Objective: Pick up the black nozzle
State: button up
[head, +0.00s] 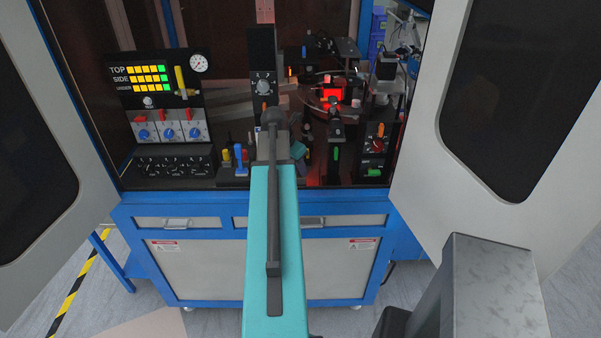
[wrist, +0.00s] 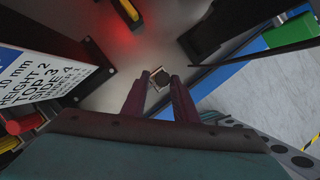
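In the wrist view, my gripper (wrist: 160,86) points down toward a pale surface, its two dark fingers apart with a gap between them. A small dark, squarish thing (wrist: 160,77) with a lighter edge shows between the fingertips. It may be the black nozzle seen end-on, but I cannot tell for sure. No grip on it is visible. In the head view my teal arm reaches into the cabinet and hides the gripper. I cannot make out a black nozzle there.
A blue nozzle-like piece (head: 240,160) and a yellow one (head: 226,156) stand left of my arm. A white label plate (wrist: 45,80) and a dark post (wrist: 97,55) are close on the left in the wrist view. A red-lit camera station (head: 333,92) stands at right. Open doors flank the cabinet.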

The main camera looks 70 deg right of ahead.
grip_shut()
jog(key=shift+r, duration=0.1)
jog(key=shift+r+b, duration=1.1)
jog(key=shift+r, duration=0.6)
jog(key=s+a+r+b, duration=0.1)
jog(key=s+a+b, duration=0.2)
jog(key=a+b, duration=0.8)
jog(key=a, duration=0.4)
jog(key=shift+s+r, duration=0.15)
jog(key=shift+a+r+b, duration=0.1)
jog(key=shift+a+b, duration=0.15)
jog(key=shift+b, duration=0.1)
